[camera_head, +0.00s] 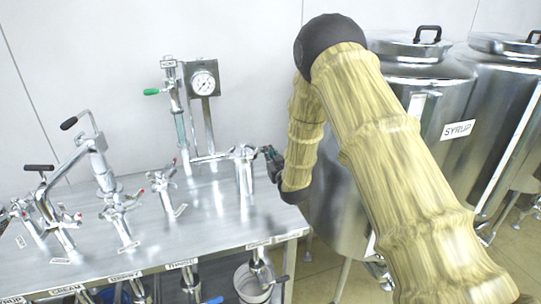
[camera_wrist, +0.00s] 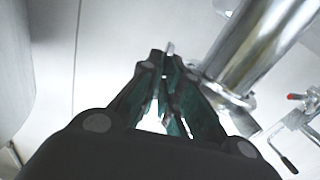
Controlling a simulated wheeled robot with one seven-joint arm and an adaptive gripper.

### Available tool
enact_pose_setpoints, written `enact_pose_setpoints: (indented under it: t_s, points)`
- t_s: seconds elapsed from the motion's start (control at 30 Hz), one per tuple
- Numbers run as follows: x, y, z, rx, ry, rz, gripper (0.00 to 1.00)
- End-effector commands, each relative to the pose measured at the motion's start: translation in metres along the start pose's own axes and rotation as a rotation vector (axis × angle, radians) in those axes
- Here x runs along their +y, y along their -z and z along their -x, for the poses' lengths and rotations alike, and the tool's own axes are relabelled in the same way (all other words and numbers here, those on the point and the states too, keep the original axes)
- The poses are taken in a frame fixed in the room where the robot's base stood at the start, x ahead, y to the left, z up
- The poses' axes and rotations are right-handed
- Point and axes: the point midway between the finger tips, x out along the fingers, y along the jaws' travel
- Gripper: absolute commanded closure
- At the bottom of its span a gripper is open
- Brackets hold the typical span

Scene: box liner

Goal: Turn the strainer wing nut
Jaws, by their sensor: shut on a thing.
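The strainer (camera_head: 244,174) is a shiny upright metal cylinder with a lid near the right end of the steel bench. My gripper (camera_head: 268,152) is at its upper right side, reaching in from the right. In the wrist view the strainer's bright cylinder (camera_wrist: 262,42) runs up to the right, just beside my fingers. My gripper (camera_wrist: 163,62) has its fingertips closed together on a small grey metal tab (camera_wrist: 170,47), which looks like the wing nut. Only the tab's tip shows past the fingertips; the rest is hidden. In the head view the wing nut is hidden by my gripper.
The steel bench (camera_head: 205,225) carries several valves with handles, including a red-tipped one (camera_head: 161,182), and a gauge (camera_head: 203,84) on a post behind. Large steel syrup tanks (camera_head: 425,85) stand close on the right.

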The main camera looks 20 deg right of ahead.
Motion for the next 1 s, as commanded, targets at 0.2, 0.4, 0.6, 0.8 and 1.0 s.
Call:
enact_pose_setpoints:
  t_s: [0.2,0.4,0.6,0.8,1.0]
  points:
    - [0.0012,-0.0011,-0.0001,0.001,-0.003,-0.056,1.00]
    - [0.0015,-0.0032,-0.0003,0.002,-0.004,-0.183,1.00]
    - [0.0028,-0.0042,-0.0005,0.003,-0.004,-0.364,1.00]
    - [0.0040,-0.0052,-0.0001,0.003,-0.003,-0.555,1.00]
    - [0.0051,-0.0057,-0.0002,0.004,-0.004,-0.746,1.00]
